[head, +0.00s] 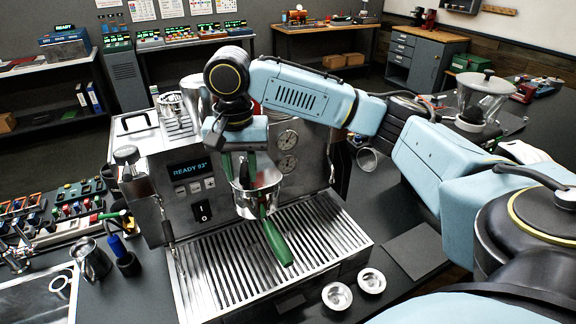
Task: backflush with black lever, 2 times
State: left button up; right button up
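The espresso machine (226,140) stands in the middle of the head view, its display (187,169) reading READY 93°. A silver portafilter-like cup (249,200) with a green handle (276,243) is at its front, the handle pointing toward me over the drip tray (200,275). My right gripper (239,168) points down at the cup's top. Its fingers overlap the cup and a red part (268,178); whether they touch or grip anything I cannot tell. My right arm hides the machine's upper front. I cannot pick out the black lever clearly. My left gripper is out of view.
Two small metal baskets (338,296) (371,281) lie right of the drip tray, near a dark flat mat (416,250). A steel pitcher (92,260) and a blue-handled tool (121,252) stand at left. A grinder-like device (482,100) is at right.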

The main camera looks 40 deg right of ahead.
jog(key=shift+s+d+n, duration=0.45)
jog(key=shift+d+n, duration=0.25)
jog(key=shift+n, duration=0.5)
jog(key=shift+s+d+n, duration=0.4)
jog(key=shift+d+n, duration=0.25)
jog(key=shift+n, duration=0.55)
jog(key=shift+s+d+n, duration=0.15)
jog(key=shift+d+n, duration=0.6)
jog(key=shift+n, duration=0.35)
jog(key=shift+s+d+n, duration=0.1)
jog(key=shift+d+n, duration=0.65)
jog(key=shift+n, duration=0.35)
jog(key=shift+o, duration=0.2)
jog(key=o, duration=0.4)
jog(key=shift+c, duration=0.2)
notch_tip(320, 180, up, 7)
